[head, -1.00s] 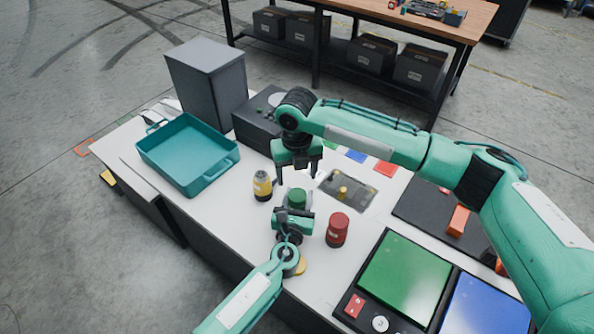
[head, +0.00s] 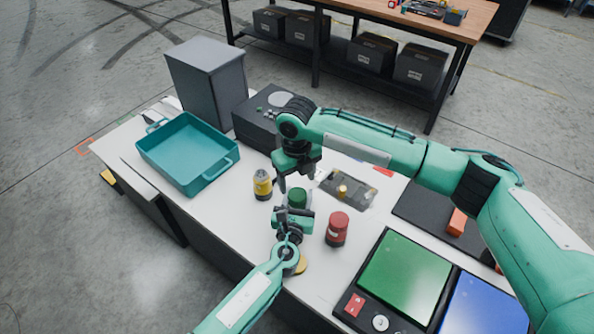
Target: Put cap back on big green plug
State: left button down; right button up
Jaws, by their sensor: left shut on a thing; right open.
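The big green plug (head: 297,197) stands on the white table, its lower part hidden behind my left gripper. My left gripper (head: 293,214) is at the plug's near side and shut on it. My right gripper (head: 298,178) is open, pointing down just above and behind the green top, with a finger on either side. I see no gap clearly enough to tell whether it touches the plug. I cannot make out a separate green cap. A yellow disc (head: 300,265) lies partly hidden beside my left wrist.
A yellow-and-black plug (head: 262,185) stands to the left, a red plug (head: 337,230) to the right. A grey plate (head: 357,188) with a small yellow piece lies behind. A teal tray (head: 222,172) is at left, green panel (head: 405,277) at right.

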aim_at(297, 193)
jog(key=shift+f, duration=2.65)
jog(key=shift+c, duration=0.5)
